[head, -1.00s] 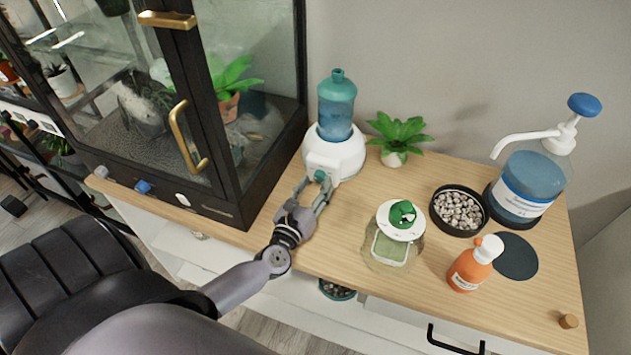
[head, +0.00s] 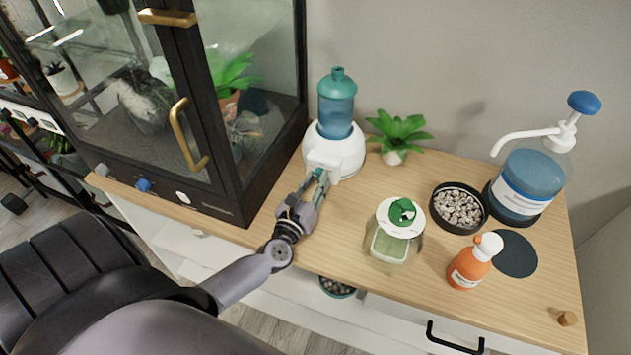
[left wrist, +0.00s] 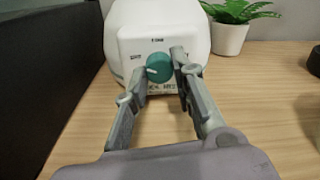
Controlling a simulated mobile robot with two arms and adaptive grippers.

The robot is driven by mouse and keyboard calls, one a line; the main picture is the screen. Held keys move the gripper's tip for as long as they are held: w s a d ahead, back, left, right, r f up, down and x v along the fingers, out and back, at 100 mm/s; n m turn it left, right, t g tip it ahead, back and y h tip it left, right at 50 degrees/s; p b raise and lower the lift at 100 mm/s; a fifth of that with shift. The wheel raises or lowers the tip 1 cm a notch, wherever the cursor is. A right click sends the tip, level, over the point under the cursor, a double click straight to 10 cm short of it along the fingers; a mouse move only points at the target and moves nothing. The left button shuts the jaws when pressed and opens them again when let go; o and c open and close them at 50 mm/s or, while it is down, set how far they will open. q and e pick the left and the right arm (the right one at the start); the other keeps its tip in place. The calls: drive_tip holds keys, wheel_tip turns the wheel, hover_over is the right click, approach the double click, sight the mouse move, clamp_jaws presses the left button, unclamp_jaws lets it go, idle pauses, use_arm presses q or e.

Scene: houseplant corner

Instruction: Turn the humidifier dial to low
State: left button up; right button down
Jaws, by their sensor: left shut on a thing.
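The humidifier (head: 340,152) is a white rounded base with a teal water bottle (head: 336,103) upright on top. It stands at the back of the wooden counter, beside the glass cabinet. Its teal dial (left wrist: 159,68) is on the front face, with small dark markings around it and a pale pointer line to the left. My left gripper (left wrist: 160,80) is at the front of the humidifier, its fingers shut on the dial from both sides. It also shows in the head view (head: 318,180), where the fingers partly hide the dial. My right gripper is not in view.
A potted plant (head: 398,136) stands right of the humidifier. A glass jar (head: 393,245), a bowl of pebbles (head: 459,208), an orange bottle (head: 470,265) and a blue pump jug (head: 527,185) stand further right. The dark-framed cabinet (head: 240,185) is close on the left.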

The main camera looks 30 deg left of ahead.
use_arm(q)
clamp_jaws()
drive_tip(key=shift+m, duration=0.6)
drive_tip(key=m+p, duration=0.2)
drive_tip(key=m, duration=0.3)
drive_tip(key=shift+r+m, duration=0.1)
drive_tip(key=shift+m, duration=0.3)
drive_tip(key=m+p, duration=0.1)
drive_tip(key=m, duration=0.2)
drive_tip(key=shift+p, duration=0.4)
drive_tip(key=shift+m+y+p, duration=0.3)
drive_tip(key=shift+m+p, duration=0.15)
drive_tip(key=shift+m, duration=1.25)
drive_tip(key=o, duration=1)
unclamp_jaws()
drive_tip(key=shift+c, duration=0.2)
